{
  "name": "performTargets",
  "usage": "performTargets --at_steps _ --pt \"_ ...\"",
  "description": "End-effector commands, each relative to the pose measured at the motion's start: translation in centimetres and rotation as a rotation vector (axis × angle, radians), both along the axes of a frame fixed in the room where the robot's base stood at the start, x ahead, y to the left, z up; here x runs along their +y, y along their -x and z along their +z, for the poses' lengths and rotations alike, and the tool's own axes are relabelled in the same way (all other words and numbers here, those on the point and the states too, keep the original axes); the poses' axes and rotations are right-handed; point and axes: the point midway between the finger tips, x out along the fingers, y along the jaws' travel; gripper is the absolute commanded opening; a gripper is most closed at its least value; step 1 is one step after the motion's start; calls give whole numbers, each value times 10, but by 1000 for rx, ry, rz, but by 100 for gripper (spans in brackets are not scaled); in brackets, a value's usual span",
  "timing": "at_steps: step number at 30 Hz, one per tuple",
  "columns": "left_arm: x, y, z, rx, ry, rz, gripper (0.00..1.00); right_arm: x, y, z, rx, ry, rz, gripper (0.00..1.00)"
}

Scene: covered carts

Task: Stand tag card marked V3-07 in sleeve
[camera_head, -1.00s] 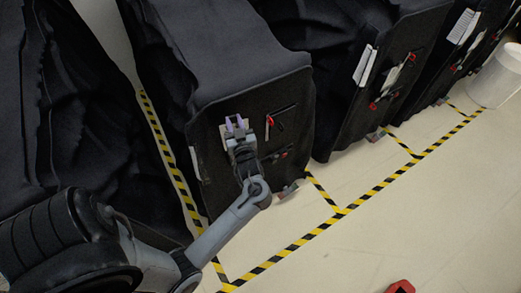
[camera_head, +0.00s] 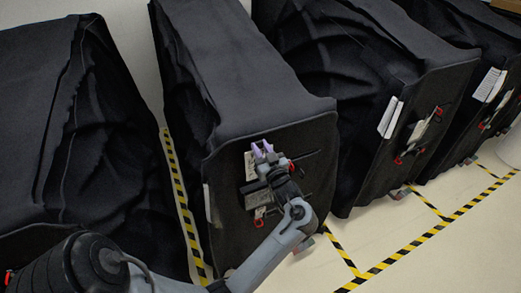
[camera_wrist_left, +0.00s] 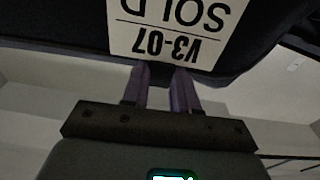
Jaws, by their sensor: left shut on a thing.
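The white tag card (camera_wrist_left: 180,30) shows upside down in the left wrist view, with "V3-07" and "SOLD" in black print. My left gripper (camera_wrist_left: 170,82) is shut on its near edge. In the head view my left gripper (camera_head: 262,152) has purple fingertips and is at the front panel of the middle covered cart (camera_head: 222,215). A pale card (camera_head: 250,166) shows beside the fingers there, its print too small to read. The wrist blocks part of the panel, and I cannot make out a sleeve or whether the card touches one. My right gripper is not in view.
Red-marked fittings (camera_head: 259,213) and a dark rod (camera_head: 305,154) are on the panel close to my gripper. Another covered cart (camera_head: 365,150) with white papers (camera_head: 390,117) stands to the right. Yellow-black tape (camera_head: 405,255) marks the pale floor, which is open at the lower right.

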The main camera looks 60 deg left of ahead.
Motion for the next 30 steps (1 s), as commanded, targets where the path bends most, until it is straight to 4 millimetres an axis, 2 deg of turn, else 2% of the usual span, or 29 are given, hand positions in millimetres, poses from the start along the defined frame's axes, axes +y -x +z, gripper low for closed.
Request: performTargets --at_steps 5,24,30 --pt "-1 0 -1 5 4 9 0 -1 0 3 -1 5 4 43" --pt "-1 0 -49 4 3 8 0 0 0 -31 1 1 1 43" --pt "-1 0 -57 3 3 8 0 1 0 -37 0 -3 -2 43"
